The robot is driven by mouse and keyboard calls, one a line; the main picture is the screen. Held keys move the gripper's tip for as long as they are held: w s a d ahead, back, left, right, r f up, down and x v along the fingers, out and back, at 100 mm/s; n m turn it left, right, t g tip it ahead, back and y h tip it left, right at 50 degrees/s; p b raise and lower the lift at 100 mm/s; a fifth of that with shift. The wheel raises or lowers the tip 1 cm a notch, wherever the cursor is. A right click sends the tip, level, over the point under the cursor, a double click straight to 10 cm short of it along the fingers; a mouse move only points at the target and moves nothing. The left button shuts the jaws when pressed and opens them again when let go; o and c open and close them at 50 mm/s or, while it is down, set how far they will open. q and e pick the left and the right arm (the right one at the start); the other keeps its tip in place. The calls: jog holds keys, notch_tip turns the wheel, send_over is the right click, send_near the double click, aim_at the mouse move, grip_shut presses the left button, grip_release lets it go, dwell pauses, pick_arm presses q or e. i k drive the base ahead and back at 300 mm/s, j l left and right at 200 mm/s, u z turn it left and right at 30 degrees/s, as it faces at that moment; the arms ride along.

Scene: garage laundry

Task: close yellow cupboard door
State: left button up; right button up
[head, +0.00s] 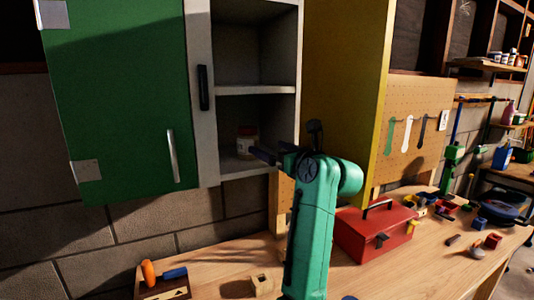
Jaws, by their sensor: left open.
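The yellow cupboard door (345,80) stands open at the right side of the wall cupboard, with its broad face turned toward the open shelves (252,88). Its near vertical edge runs down beside my arm. My left gripper (268,156) is open, in front of the lower part of the open compartment and left of the yellow door. No contact with the door can be made out. My right gripper is not in view.
A green door (120,100) with a metal handle is at the left, next to a grey panel with a black handle (203,88). A jar (247,140) stands on the lower shelf. Below, the workbench (215,265) holds a red toolbox (372,236) and small tools.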

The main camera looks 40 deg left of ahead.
aim_at(346, 48)
jog(key=k+l, duration=1.25)
